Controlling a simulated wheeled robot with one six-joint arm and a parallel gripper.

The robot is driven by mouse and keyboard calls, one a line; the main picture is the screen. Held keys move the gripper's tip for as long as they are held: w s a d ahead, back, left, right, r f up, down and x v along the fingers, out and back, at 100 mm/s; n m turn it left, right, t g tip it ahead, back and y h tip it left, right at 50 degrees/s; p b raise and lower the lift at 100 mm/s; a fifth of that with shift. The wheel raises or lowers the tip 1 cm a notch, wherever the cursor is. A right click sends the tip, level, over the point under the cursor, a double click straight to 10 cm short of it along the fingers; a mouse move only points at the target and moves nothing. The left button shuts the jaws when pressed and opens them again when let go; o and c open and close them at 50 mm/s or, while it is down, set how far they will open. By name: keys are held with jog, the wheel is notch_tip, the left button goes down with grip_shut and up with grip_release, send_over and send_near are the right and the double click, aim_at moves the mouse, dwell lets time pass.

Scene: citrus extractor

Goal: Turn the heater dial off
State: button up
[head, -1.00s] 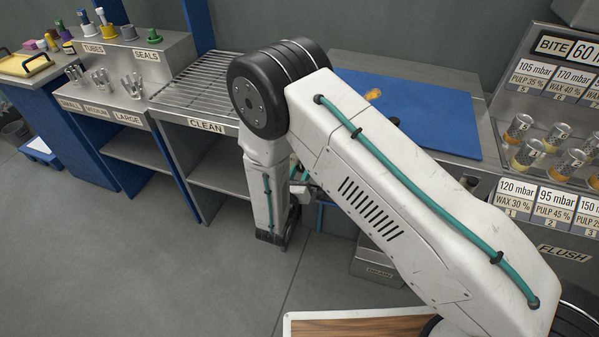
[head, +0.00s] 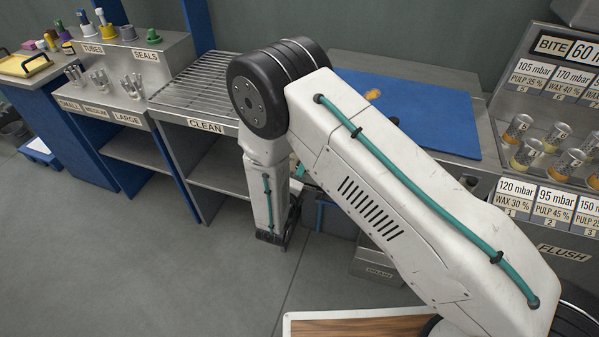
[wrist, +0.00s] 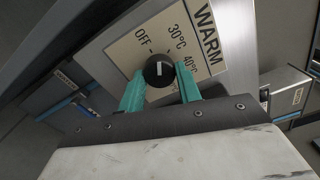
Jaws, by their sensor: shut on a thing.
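The heater dial (wrist: 159,71) is a round black knob with a white pointer mark, in the wrist view. It sits on a cream plate (wrist: 122,48) marked OFF, 30°C, 40°C and WARM. The pointer stands upright in the picture, between the OFF and 30°C labels. My gripper (wrist: 160,77) has its two teal fingers on either side of the dial and is shut on it. In the head view my arm hides the dial and most of the gripper.
A grey counter holds a wire rack (head: 205,84) labelled CLEAN and a blue mat (head: 435,110) with a small orange piece (head: 373,94). Rows of cups (head: 520,128) stand at the right. Open shelves lie below the rack. The floor (head: 120,240) at the left is clear.

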jog(key=n, duration=0.5)
jog(key=shift+n, duration=0.4)
dwell(0.3)
jog(key=o, duration=1)
jog(key=shift+a, duration=0.1)
jog(key=v, duration=0.7)
jog(key=shift+s, duration=0.4)
jog(key=shift+m, duration=0.3)
